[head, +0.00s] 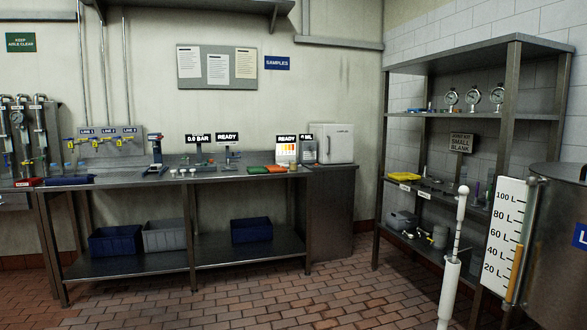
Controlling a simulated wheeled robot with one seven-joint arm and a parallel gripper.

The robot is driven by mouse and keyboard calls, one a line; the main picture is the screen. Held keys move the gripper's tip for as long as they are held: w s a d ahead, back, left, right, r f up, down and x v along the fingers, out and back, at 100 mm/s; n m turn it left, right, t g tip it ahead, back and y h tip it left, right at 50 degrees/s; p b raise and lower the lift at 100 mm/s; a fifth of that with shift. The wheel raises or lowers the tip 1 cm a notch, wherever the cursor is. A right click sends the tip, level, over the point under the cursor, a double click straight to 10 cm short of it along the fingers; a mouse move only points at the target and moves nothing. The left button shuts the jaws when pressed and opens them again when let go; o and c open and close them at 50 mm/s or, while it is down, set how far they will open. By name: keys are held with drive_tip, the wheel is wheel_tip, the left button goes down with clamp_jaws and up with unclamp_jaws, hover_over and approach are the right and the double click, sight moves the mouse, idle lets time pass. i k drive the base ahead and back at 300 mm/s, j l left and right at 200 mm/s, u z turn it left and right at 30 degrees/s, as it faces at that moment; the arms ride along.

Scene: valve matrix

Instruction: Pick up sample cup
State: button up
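Several small white cup-like items stand in a short row near the front edge of the steel bench (230,180); one is the left white item (173,173). They are too small to tell whether they are the sample cups. Another small pale item (293,167) stands by the lit "READY" panel (286,149). My gripper is not in view, so I cannot see whether it is open or shut.
A white box (334,143) stands at the bench's right end. Blue bin (115,240) and grey bin (164,236) sit on the lower shelf. A metal rack (456,62) and a steel drum (556,240) stand at right. The brick floor (270,300) ahead is clear.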

sight(292, 163)
drive_tip(key=i+j+u, duration=0.15)
drive_tip(key=i+u, duration=0.35)
drive_tip(key=i, duration=2.35)
drive_tip(key=i+j+z, duration=0.1)
drive_tip(key=i, duration=0.5)
drive_tip(key=i+j+z, duration=0.1)
drive_tip(key=i, duration=0.5)
drive_tip(key=i+j+z, duration=0.1)
drive_tip(key=i, duration=0.45)
drive_tip(key=i+j+z, duration=0.85)
drive_tip(key=i, duration=0.25)
drive_tip(key=i+j, duration=0.25)
drive_tip(key=i, duration=0.25)
